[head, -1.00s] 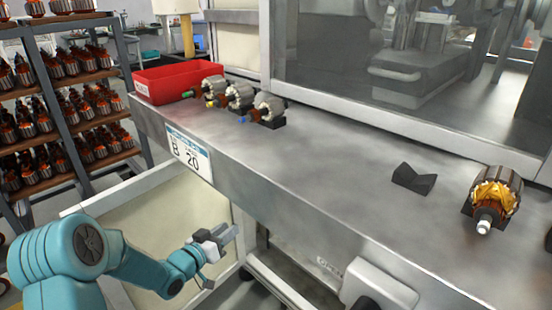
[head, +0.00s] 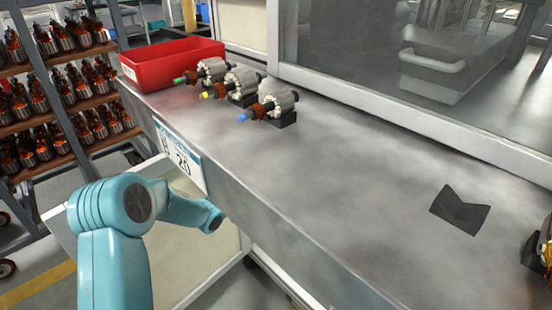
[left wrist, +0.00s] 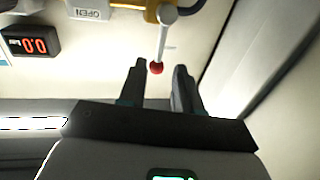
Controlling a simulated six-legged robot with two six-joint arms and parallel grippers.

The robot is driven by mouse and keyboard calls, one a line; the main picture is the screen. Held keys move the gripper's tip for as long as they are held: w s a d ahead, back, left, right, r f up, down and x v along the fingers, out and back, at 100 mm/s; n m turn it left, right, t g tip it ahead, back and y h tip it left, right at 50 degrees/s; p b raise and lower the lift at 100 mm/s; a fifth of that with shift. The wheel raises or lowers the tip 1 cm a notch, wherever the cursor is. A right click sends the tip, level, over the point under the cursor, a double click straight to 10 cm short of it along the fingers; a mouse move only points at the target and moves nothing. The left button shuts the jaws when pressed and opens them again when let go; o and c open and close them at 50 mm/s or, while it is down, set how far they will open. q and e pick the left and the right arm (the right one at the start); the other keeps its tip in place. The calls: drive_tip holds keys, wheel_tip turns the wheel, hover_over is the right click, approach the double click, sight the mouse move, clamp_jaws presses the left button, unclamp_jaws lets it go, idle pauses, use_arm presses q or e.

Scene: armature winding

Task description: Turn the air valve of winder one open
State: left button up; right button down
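The air valve shows in the left wrist view as a grey lever (left wrist: 163,40) with a red ball end (left wrist: 156,68), hanging from a yellow pipe (left wrist: 190,5). A plate marked OPEN (left wrist: 88,13) is to its left. My left gripper (left wrist: 159,78) is open, its two dark fingers pointing up toward the lever. The red ball appears between the fingertips; I cannot tell whether it is within their reach. In the head view my left arm extends beside the bench front and the gripper is hidden. My right gripper is not in view.
A red digital display (left wrist: 32,44) is near the valve. A rack of armatures (head: 75,100) stands at left.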

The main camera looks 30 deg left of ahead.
use_arm(q)
drive_tip(key=w, duration=0.5)
drive_tip(key=w+d, duration=0.1)
drive_tip(key=w, duration=0.2)
drive_tip(key=shift+d+b, duration=0.1)
drive_tip(key=shift+b, duration=0.25)
clamp_jaws()
